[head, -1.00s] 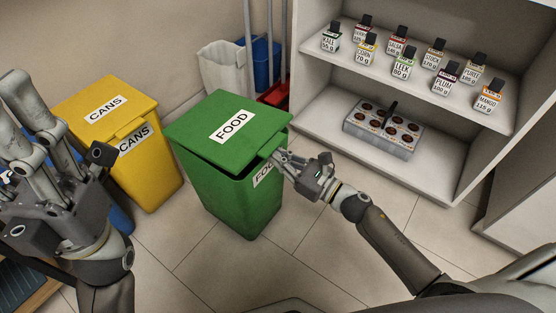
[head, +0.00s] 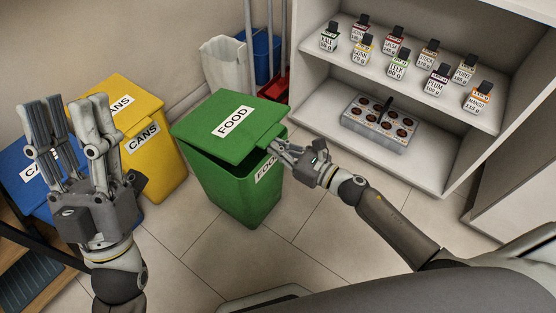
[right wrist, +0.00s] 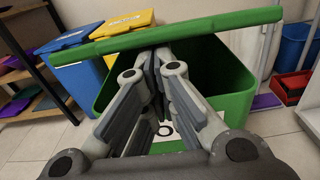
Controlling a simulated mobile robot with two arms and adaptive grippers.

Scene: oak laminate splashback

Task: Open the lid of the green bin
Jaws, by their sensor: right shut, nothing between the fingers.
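The green bin (head: 236,190) labelled FOOD stands on the tiled floor in the middle of the head view. Its green lid (head: 222,125) is raised a little at the front, with a dark gap under it. My right gripper (head: 275,148) is shut and empty at the lid's front edge. In the right wrist view its fingertips (right wrist: 158,58) meet just beneath the edge of the lid (right wrist: 185,32), in front of the bin's opening. Whether they touch the lid is hard to tell. My left gripper (head: 72,115) is open and empty at the left, away from the green bin.
A yellow CANS bin (head: 158,170) and a blue bin (head: 28,165) stand to the left.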

